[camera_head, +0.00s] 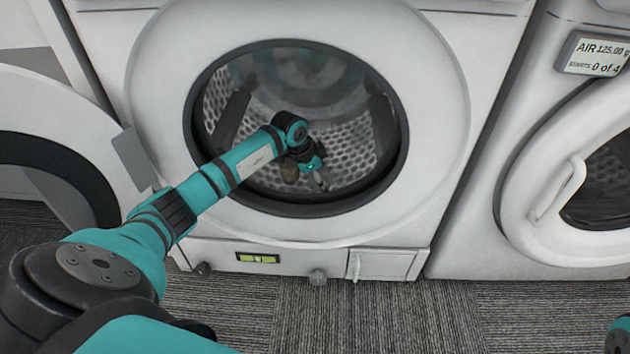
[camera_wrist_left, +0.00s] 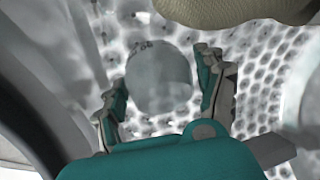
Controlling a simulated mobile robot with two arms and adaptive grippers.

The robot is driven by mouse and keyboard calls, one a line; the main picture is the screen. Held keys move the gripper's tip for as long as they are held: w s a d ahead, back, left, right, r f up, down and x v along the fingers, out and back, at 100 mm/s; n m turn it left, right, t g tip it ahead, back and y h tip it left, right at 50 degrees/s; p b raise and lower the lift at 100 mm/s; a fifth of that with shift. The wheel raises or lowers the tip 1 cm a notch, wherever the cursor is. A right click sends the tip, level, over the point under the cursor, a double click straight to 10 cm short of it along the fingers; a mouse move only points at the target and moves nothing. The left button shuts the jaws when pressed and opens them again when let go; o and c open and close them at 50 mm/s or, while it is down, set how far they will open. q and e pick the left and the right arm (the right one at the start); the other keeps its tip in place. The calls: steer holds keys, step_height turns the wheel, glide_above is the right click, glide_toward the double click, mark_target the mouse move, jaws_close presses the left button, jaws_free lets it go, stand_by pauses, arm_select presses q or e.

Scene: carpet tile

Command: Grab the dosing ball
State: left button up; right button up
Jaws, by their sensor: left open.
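The dosing ball (camera_wrist_left: 158,80), a pale grey, see-through rounded piece, shows in the left wrist view against the perforated drum wall. My left gripper (camera_wrist_left: 161,92) is open, with one finger on each side of the ball in that picture. I cannot tell whether either finger touches it. In the head view my left arm reaches through the round opening of the middle washing machine (camera_head: 430,130), and the left gripper (camera_head: 317,178) is low inside the drum. The ball is not clear in the head view. My right gripper is not in view.
A beige-brown lump (camera_wrist_left: 240,10) hangs into the top of the left wrist view, close to the right finger. The dark door rim (camera_head: 398,150) surrounds my arm. An open white door (camera_head: 60,110) stands at the left. Another machine (camera_head: 520,200) stands at the right.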

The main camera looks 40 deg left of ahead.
arm_select(q)
steer(key=c, duration=0.7)
steer(key=shift+r, duration=0.15)
